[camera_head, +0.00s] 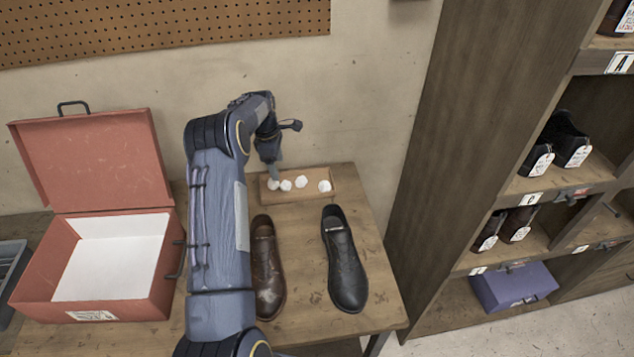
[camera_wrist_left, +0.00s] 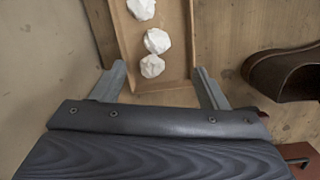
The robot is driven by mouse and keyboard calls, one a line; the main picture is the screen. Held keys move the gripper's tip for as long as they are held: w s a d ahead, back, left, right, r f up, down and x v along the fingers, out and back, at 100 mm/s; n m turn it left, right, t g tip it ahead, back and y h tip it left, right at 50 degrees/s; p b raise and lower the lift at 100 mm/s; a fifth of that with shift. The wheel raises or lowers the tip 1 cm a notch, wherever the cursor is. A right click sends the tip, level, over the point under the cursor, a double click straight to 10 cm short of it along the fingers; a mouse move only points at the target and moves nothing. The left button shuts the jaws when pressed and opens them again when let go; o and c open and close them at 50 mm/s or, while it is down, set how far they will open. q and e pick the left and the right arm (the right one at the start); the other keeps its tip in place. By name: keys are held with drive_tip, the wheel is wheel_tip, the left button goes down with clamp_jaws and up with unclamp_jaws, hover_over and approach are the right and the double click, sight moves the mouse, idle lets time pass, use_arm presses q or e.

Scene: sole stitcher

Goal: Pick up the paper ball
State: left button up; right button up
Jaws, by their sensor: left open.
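Several crumpled white paper balls lie in a shallow brown cardboard tray (camera_head: 346,181) at the back of the wooden table; one paper ball (camera_head: 301,182) is near the tray's middle and another (camera_head: 324,186) is to its right. My left gripper (camera_head: 275,173) points down over the tray's left end, close to two balls. In the left wrist view the gripper (camera_wrist_left: 159,72) is open, with its fingers on either side of the nearest paper ball (camera_wrist_left: 152,66). A second ball (camera_wrist_left: 157,40) touches or nearly touches it. I cannot tell the height of the fingertips. My right gripper is out of view.
A brown shoe (camera_head: 268,275) and a black shoe (camera_head: 344,262) stand in front of the tray. An open red box (camera_head: 95,257) with a white lining is at the left. A wooden shelf (camera_head: 480,150) with shoes stands at the right.

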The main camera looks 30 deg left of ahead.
sight(285, 183)
use_arm(q)
drive_tip(key=f, duration=0.1)
drive_tip(key=f+b, duration=0.1)
drive_tip(key=w+f, duration=0.1)
drive_tip(key=f, duration=0.1)
drive_tip(key=shift+d, duration=0.25)
drive_tip(key=f, duration=0.1)
drive_tip(key=f+b, duration=0.1)
drive_tip(key=f, duration=0.1)
drive_tip(key=f+b, duration=0.1)
drive_tip(key=f, duration=0.1)
drive_tip(key=shift+w+d, duration=0.3)
drive_tip(key=shift+w, duration=0.1)
drive_tip(key=c, duration=1)
drive_tip(key=shift+c, duration=0.3)
